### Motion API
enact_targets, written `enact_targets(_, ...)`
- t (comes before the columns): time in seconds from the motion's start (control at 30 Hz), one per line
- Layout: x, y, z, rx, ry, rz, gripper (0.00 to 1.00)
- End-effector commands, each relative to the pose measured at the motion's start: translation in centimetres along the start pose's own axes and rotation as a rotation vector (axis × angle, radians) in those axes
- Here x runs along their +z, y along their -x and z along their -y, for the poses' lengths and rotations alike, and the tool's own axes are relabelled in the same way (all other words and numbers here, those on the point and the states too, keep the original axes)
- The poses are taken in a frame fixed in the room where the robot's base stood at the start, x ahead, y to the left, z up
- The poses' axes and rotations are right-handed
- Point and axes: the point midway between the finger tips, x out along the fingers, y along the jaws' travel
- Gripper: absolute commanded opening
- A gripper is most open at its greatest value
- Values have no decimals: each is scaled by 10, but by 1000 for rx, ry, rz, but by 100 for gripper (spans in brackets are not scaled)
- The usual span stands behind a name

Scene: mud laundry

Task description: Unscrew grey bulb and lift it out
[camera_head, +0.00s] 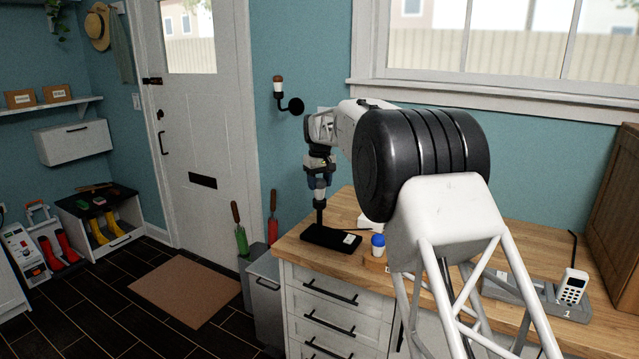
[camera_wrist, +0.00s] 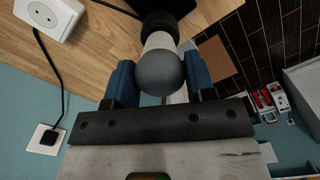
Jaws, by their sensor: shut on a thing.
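The grey bulb (camera_wrist: 160,71) shows in the wrist view as a round grey globe with a pale neck. Its neck end meets a black socket (camera_wrist: 159,22). My gripper (camera_wrist: 159,82) has its two blue fingers on either side of the globe, shut on it. In the head view my gripper (camera_head: 318,180) points down over the black lamp base (camera_head: 330,238) near the counter's left end. The bulb is mostly hidden by the fingers there. The lamp's black stem (camera_head: 320,215) stands upright below it.
A blue-topped white object (camera_head: 378,244) stands in a wooden holder (camera_head: 375,264) right of the lamp base. A white box (camera_wrist: 50,15) with a black cord lies on the wooden counter. A handset (camera_head: 572,287) stands at the far right. A wall lamp (camera_head: 290,104) sticks out behind.

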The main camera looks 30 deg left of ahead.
Motion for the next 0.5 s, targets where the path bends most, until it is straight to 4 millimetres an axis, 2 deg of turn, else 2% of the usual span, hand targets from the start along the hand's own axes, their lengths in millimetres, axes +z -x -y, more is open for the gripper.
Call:
enact_targets(0.17, 0, 0, 0, 0, 29, 0, 25)
enact_targets(0.5, 0, 0, 0, 0, 231, 0, 25)
